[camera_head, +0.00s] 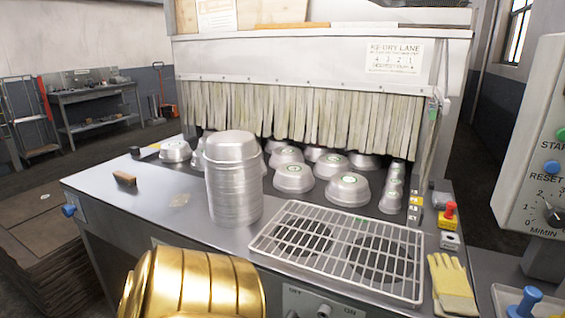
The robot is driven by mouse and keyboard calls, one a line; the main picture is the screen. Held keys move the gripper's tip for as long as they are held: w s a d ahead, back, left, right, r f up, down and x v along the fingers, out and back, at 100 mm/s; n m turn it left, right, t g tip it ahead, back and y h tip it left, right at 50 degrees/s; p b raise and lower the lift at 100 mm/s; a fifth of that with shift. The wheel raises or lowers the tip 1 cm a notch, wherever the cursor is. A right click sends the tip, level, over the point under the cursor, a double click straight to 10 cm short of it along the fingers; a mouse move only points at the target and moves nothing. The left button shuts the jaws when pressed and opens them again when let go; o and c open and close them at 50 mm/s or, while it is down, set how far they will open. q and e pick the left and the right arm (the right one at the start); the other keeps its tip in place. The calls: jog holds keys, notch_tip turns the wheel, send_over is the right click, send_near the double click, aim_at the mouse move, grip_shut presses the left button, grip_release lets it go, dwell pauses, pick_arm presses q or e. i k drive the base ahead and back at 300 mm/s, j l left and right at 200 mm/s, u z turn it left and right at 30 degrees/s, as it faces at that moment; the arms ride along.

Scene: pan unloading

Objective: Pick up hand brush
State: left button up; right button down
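A small brown block-shaped object, which looks like the hand brush (124,179), lies on the left part of the metal worktop (100,186). It is apart from the stacked pans, and its bristles cannot be made out. Neither of my grippers shows in this view.
A tall stack of metal pans (233,185) stands right of the brush. Several upturned pans (293,178) sit behind, before a strip curtain (290,110). A wire rack (340,245) and yellow glove (452,282) lie at right. A shiny gold ribbed shape fills the bottom left foreground.

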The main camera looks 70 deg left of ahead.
aim_at(129, 180)
jog(key=u, duration=3.4)
jog(key=z, duration=0.4)
jog(key=i+j+z, duration=0.15)
jog(key=j+z, duration=0.2)
jog(key=i+j+z, duration=0.1)
jog(key=j+z, duration=0.6)
jog(key=i+l, duration=0.05)
jog(key=l, duration=0.05)
